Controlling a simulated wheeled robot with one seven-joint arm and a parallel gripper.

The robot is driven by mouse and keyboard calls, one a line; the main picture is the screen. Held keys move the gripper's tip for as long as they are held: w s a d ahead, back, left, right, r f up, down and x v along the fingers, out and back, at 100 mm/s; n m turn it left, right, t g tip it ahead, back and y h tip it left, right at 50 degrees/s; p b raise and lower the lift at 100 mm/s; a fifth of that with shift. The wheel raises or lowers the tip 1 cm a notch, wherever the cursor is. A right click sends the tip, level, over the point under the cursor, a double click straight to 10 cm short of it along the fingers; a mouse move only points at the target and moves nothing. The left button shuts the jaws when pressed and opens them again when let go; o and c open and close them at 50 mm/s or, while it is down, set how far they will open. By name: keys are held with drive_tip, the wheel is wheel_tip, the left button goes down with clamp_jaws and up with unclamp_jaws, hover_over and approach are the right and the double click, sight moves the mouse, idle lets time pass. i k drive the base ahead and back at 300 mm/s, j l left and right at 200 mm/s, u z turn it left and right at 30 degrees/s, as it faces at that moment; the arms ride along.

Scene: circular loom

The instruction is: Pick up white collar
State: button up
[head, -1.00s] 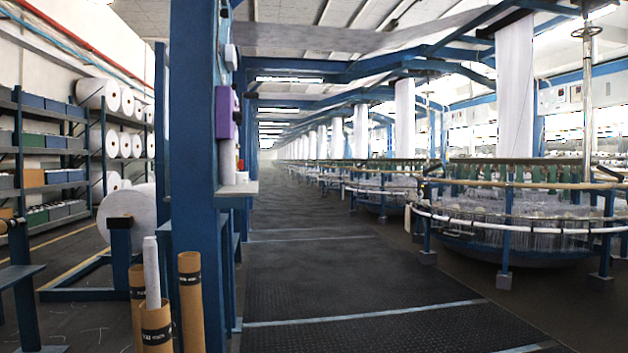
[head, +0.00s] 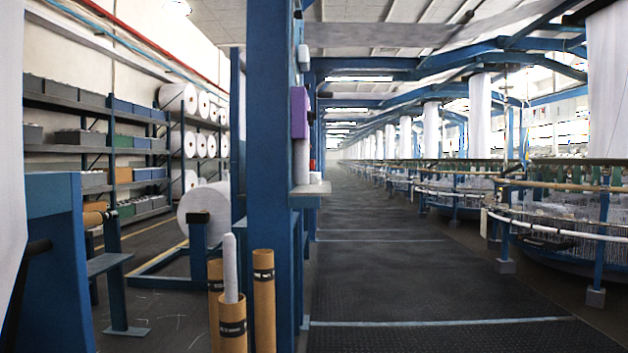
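I cannot make out a white collar for certain. A small white item (head: 315,177) sits on a ledge (head: 310,188) on the blue column (head: 268,180), and is too small to identify. A pale cylinder (head: 301,162) stands just left of it, under a purple box (head: 299,112). My gripper is not in view.
Brown tubes (head: 264,300) and a thin white roll (head: 231,268) stand at the column's foot. A blue frame (head: 55,260) is at the left, with shelves (head: 70,104) and large white rolls behind. Circular looms (head: 560,235) line the right. The dark aisle (head: 390,260) is clear.

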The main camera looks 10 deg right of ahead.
sight(315, 178)
drive_tip(key=i+l+z, duration=0.2)
drive_tip(key=i, duration=0.5)
drive_tip(key=i+l+z, duration=0.15)
drive_tip(key=i, duration=0.6)
